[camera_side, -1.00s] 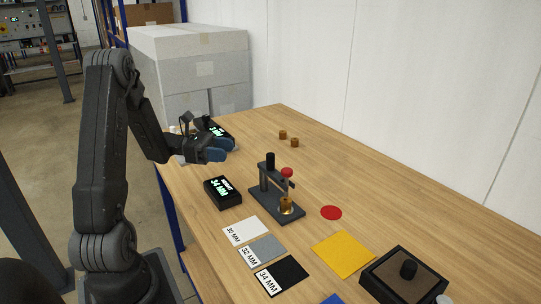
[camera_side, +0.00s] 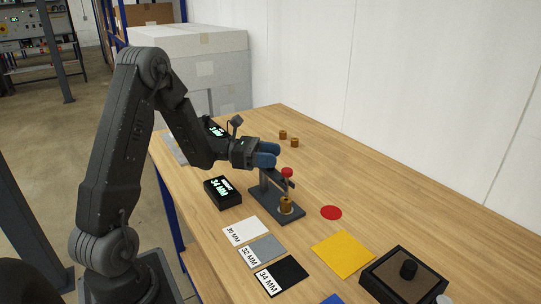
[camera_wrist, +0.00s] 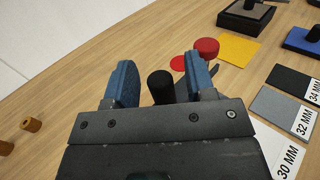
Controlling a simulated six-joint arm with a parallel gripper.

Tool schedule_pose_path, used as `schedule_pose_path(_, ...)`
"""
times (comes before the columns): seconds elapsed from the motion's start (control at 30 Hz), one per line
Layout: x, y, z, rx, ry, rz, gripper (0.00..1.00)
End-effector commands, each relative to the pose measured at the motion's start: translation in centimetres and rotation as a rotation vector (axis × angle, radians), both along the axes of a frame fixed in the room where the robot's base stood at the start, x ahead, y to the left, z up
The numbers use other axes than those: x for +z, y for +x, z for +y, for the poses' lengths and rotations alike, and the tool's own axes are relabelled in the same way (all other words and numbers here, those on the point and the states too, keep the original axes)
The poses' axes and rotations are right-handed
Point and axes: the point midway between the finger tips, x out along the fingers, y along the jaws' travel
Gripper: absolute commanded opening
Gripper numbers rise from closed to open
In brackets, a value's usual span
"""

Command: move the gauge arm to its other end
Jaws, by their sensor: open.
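The gauge (camera_side: 281,211) stands on the table, with a dark base, a post and an arm (camera_side: 284,180) carrying a red knob (camera_side: 287,172). A brass-coloured part (camera_side: 286,205) sits on its base under the arm. My gripper (camera_side: 267,155) is at the top of the gauge post and hides the black knob there in the side view. In the wrist view, the black knob (camera_wrist: 161,86) shows between the two blue fingers of my gripper (camera_wrist: 160,85), with gaps on both sides. The fingers are open. The red knob (camera_wrist: 207,47) is beyond the right finger.
A display box (camera_side: 222,192) reads 34 MM left of the gauge. White, grey and black cards (camera_side: 281,275) lie in front. A red disc (camera_side: 331,212), a yellow square (camera_side: 343,254) and a dark box (camera_side: 404,276) lie right. Two brass-coloured parts (camera_side: 288,139) stand behind.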

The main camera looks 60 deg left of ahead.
Motion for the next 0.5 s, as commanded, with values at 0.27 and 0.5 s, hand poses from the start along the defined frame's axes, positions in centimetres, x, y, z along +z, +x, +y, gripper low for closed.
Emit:
schedule_pose_path(0.27, -0.01, 0.09, -0.06, 0.000, 0.000, 0.000, 0.49)
schedule_pose_path(0.5, -0.01, 0.06, -0.05, 0.000, 0.001, 0.001, 0.26)
